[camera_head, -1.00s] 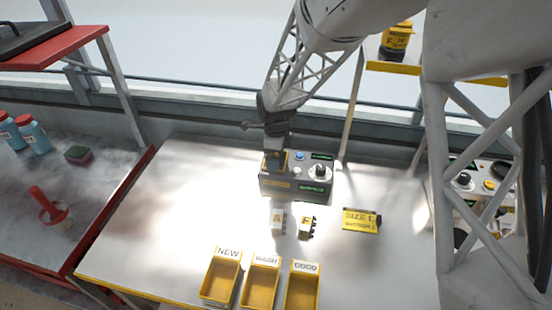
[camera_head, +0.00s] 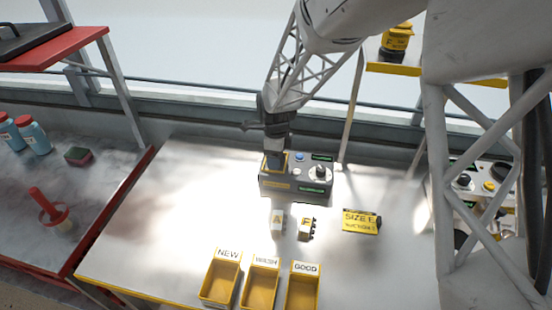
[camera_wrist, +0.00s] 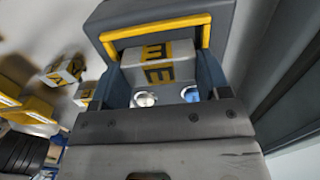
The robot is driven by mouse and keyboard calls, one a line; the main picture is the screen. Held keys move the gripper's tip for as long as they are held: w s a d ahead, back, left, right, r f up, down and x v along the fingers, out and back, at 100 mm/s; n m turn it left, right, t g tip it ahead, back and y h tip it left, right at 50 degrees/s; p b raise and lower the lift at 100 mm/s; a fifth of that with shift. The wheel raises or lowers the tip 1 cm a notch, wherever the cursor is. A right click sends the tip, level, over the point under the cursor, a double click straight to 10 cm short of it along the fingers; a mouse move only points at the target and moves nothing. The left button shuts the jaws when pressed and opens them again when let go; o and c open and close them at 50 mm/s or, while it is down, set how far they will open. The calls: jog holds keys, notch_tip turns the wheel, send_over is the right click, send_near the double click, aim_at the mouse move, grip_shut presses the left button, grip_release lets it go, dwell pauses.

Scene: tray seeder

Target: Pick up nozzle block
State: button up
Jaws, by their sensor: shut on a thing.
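A pale nozzle block (camera_wrist: 158,64) with a yellow band lettered E sits between my fingers in the wrist view. My gripper (camera_wrist: 160,72) is shut on its two sides. The block is at the yellow-framed slot (camera_wrist: 205,38) of a dark machine. Two small round parts, one silvery and one blue, show by the block's near side. In the head view my gripper (camera_head: 275,163) reaches down onto the left part of the machine (camera_head: 298,188), and its fingers and the block are mostly hidden there.
Two labelled blocks, A (camera_head: 277,222) and F (camera_head: 306,228), stand on the white table. A yellow SIZE E sign (camera_head: 361,221) lies to their right. Bins marked NEW (camera_head: 220,278), WASH (camera_head: 261,285) and GOOD (camera_head: 302,290) line the front. The table's left side is clear.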

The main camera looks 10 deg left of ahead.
jog(key=shift+r, duration=0.85)
notch_tip(320, 180, up, 2)
jog(key=shift+r, duration=0.1)
jog(key=s+d, duration=0.3)
jog(key=s, duration=0.4)
jog(key=s+d+r, duration=0.1)
jog(key=s+d, duration=0.3)
jog(key=s, duration=0.3)
jog(key=shift+s, duration=0.15)
dwell(0.5)
jog(key=shift+s, duration=0.15)
dwell(0.4)
